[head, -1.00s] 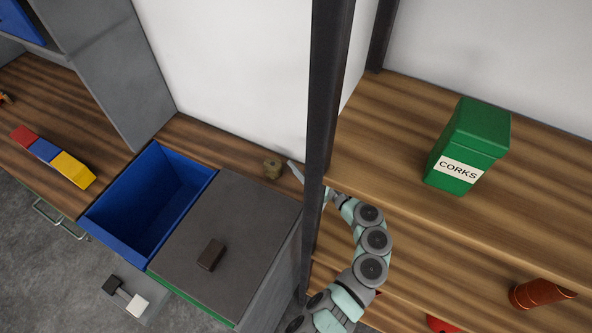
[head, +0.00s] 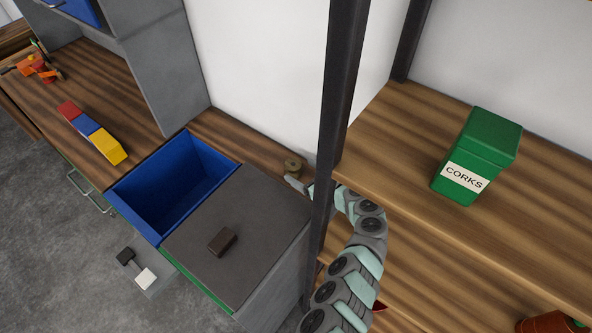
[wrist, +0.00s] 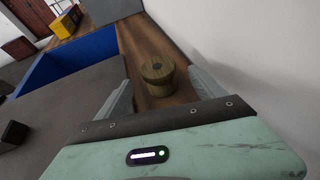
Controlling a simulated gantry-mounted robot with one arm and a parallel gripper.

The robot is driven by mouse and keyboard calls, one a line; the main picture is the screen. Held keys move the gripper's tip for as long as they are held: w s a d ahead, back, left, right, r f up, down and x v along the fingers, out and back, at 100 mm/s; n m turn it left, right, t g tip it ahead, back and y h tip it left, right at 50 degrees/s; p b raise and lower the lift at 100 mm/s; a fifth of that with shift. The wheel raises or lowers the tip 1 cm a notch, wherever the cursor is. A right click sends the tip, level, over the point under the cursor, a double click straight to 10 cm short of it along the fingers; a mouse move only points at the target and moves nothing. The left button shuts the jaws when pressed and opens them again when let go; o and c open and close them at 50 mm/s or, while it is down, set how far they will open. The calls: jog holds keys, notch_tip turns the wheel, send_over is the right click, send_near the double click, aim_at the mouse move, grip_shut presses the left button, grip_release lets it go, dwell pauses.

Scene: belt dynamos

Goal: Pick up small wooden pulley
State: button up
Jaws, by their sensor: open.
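The small wooden pulley (head: 292,166) stands on the wooden counter strip behind the grey lid, close to the white wall. In the wrist view the pulley (wrist: 157,73) is a round spool with a dark centre hole, upright between the two fingers and a little ahead of them. My gripper (wrist: 160,92) is open, with one finger on each side and a gap to the pulley. In the head view my gripper (head: 298,183) reaches out from behind the dark post, just beside the pulley, and is partly hidden.
A blue open bin (head: 180,190) and a grey lid (head: 240,235) with a dark block (head: 223,241) lie left of my arm. A dark post (head: 340,100) and wooden shelves with a green corks box (head: 478,155) stand at right. The white wall (wrist: 255,60) is close.

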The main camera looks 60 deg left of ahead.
aim_at(299, 170)
jog(key=b+x, duration=0.1)
jog(key=x, duration=0.3)
jog(key=shift+s+d+f+b, duration=0.15)
jog(key=shift+d+f+b, duration=0.1)
jog(key=shift+b, duration=0.15)
jog(key=shift+a, duration=0.45)
jog(key=c, duration=1.5)
jog(key=shift+r, duration=0.1)
